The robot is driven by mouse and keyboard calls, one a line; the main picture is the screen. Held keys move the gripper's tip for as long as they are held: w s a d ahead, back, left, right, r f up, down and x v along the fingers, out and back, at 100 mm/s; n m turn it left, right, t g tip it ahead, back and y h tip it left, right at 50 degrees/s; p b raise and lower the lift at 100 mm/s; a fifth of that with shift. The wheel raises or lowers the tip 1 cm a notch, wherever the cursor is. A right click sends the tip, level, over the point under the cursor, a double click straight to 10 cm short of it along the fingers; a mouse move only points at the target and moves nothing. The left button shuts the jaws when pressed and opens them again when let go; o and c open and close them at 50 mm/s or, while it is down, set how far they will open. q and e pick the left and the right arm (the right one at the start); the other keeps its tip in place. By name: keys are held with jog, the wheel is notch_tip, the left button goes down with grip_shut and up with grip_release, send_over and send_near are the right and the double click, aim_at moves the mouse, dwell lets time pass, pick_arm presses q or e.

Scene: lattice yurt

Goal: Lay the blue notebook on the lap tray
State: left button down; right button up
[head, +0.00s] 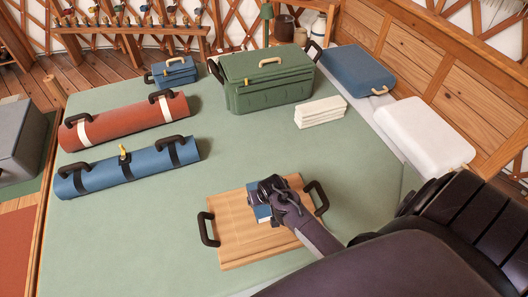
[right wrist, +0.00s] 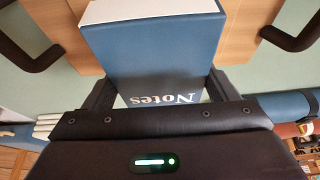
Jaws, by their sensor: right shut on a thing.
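The wooden lap tray (head: 232,240) with two dark handles lies on the green surface at the front middle. My right gripper (head: 275,199) is over the middle of the tray, shut on the blue notebook (head: 262,213), which it mostly hides in the head view. In the right wrist view the notebook (right wrist: 155,62) sits between the two fingers (right wrist: 160,90), with its cover reading "Notes" and its pale page edge showing. The tray's wood (right wrist: 245,30) shows behind it. I cannot tell whether the notebook touches the tray. My left gripper is not in view.
A red roll (head: 130,120) and a blue roll (head: 140,167) lie at the left. A green chest (head: 265,85), a small blue case (head: 175,75) and white folded cloths (head: 320,112) stand farther back. Blue (head: 345,70) and white (head: 425,130) cushions lie right. Green surface around the tray is clear.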

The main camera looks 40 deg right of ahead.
aim_at(268, 207)
jog(key=shift+r+p, duration=0.2)
jog(key=shift+p, duration=0.1)
notch_tip(268, 207, down, 6)
jog(key=b, duration=0.4)
jog(key=shift+r, duration=0.15)
jog(key=shift+f+b, duration=0.55)
jog(key=shift+f, duration=0.75)
jog(key=shift+f, duration=0.35)
jog(key=o, duration=1.1)
jog(key=shift+o, duration=0.2)
jog(key=shift+s, duration=0.1)
jog(key=shift+v, duration=3.85)
